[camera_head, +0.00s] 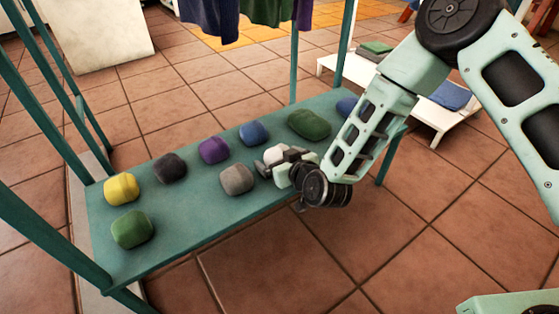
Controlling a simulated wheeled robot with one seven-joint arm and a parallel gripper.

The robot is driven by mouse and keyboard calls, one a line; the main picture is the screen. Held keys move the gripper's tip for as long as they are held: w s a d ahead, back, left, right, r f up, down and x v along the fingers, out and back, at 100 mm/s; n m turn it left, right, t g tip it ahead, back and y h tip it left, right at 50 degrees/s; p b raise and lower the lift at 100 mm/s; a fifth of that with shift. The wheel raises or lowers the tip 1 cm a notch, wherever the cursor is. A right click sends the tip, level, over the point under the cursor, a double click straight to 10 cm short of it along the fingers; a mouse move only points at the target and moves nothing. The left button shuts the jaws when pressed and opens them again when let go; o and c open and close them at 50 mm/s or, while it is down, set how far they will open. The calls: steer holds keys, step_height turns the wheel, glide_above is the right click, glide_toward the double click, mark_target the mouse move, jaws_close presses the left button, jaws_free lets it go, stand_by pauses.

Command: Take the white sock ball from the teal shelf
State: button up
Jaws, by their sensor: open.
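The teal shelf (185,231) runs from the lower left to the upper right and bears several rolled sock balls. The white sock ball (274,154) is on the shelf's front half, right of the middle, and is partly hidden by my gripper. My gripper (268,163) is open, low over the shelf, with its fingers at the white sock ball. I cannot tell whether the fingers touch it or whether it lies fully between them.
A grey sock ball (237,179) lies close left of my gripper. Blue (254,133), purple (214,150), black (170,168), yellow (121,189) and green (310,124) ones lie around. Teal posts stand at the shelf's ends. A low white bench (437,122) stands behind my arm.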

steer(key=c, duration=1)
steer(key=shift+c, duration=0.2)
